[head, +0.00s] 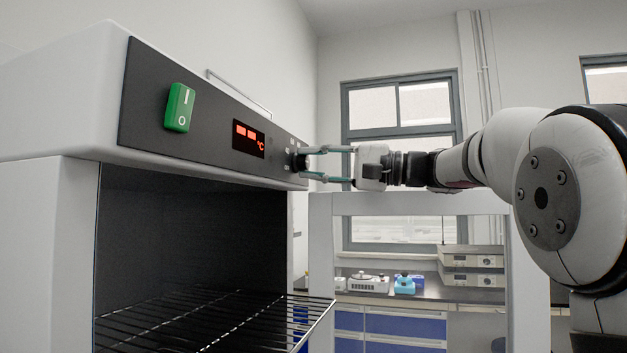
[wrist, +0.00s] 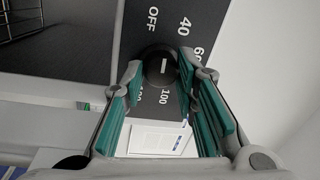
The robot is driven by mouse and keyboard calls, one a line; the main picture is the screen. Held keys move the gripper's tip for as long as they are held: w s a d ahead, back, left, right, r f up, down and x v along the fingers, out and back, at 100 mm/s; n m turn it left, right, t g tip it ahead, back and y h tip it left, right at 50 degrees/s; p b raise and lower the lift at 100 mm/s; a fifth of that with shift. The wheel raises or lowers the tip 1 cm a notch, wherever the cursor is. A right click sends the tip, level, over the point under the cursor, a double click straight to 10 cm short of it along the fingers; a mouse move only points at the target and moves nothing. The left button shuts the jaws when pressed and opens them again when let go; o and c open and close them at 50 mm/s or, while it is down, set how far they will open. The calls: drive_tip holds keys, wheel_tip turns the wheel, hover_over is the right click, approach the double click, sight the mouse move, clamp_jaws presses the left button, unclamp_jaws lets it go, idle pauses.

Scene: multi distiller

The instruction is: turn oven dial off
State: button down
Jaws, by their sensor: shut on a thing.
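The oven dial (head: 297,161) is a round black knob at the right end of the oven's dark front panel. In the wrist view the dial (wrist: 158,66) shows a white mark line, with OFF, 40, 60 and 100 printed around it. My gripper (head: 305,162) reaches in from the right, with one finger above and one below the dial. In the wrist view its teal-padded fingers (wrist: 161,72) are closed on the dial's two sides. The mark line does not point straight at OFF, as far as I can tell.
The oven (head: 50,190) stands open in front, with a wire rack (head: 215,320) sticking out. A green power switch (head: 179,107) and a red-lit display (head: 248,138) share the panel. A bench with blue drawers (head: 405,325) and lab devices stands behind.

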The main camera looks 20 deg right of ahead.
drive_tip(key=shift+f+n+g+b, duration=0.1)
drive_tip(key=shift+n+g+b, duration=0.3)
drive_tip(key=shift+n+b, duration=1.15)
drive_tip(key=shift+n+p, duration=0.4)
drive_tip(key=shift+n, duration=0.25)
drive_tip(key=c, duration=1.2)
unclamp_jaws()
drive_tip(key=shift+w, duration=0.1)
drive_tip(key=shift+c, duration=0.2)
drive_tip(key=r+v, duration=0.1)
drive_tip(key=v, duration=1.1)
drive_tip(key=shift+f, duration=0.45)
